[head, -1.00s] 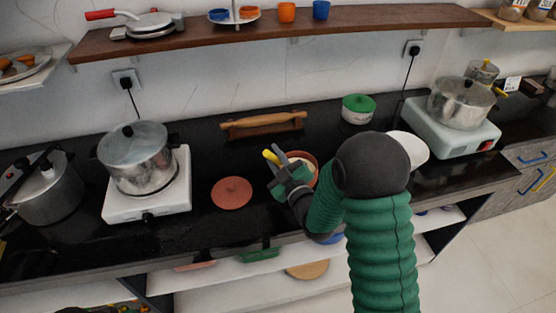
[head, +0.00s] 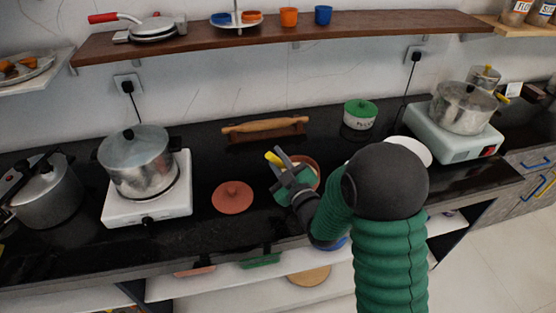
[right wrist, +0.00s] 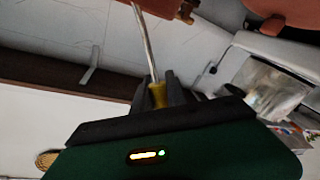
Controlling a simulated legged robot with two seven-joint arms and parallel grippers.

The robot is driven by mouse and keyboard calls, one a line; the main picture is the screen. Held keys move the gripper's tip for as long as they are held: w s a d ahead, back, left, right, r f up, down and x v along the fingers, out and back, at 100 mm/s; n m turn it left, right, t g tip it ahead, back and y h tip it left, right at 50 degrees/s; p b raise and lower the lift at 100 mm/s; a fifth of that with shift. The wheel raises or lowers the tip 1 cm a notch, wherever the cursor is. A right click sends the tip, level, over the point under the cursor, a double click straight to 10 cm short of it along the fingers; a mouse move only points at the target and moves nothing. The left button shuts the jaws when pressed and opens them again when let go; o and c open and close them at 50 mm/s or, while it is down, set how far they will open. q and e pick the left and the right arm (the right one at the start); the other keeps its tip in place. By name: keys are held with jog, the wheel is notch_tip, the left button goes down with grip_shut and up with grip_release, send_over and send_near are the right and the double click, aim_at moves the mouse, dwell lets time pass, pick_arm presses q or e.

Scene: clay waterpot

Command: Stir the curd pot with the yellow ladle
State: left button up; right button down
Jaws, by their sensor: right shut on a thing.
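The terracotta curd pot (head: 317,165) stands on the black counter near the middle of the head view, partly hidden behind my right gripper. My right gripper (head: 281,166) is at the pot's left side and shut on the yellow ladle (head: 272,158). The ladle's yellow handle end sticks up between the fingers. In the right wrist view the yellow grip (right wrist: 158,95) sits between the dark fingers, with a thin metal shaft running up. The ladle's bowl is hidden, so I cannot tell how deep it is in the pot. My left gripper is out of view.
A terracotta lid (head: 232,196) lies left of the pot. A rolling pin (head: 264,125) lies behind it. Stoves with steel pots (head: 138,160) stand at both sides.

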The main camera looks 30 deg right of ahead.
notch_tip(320, 180, up, 9)
jog(key=p, duration=0.5)
jog(key=shift+p, duration=0.3)
jog(key=shift+f, duration=0.1)
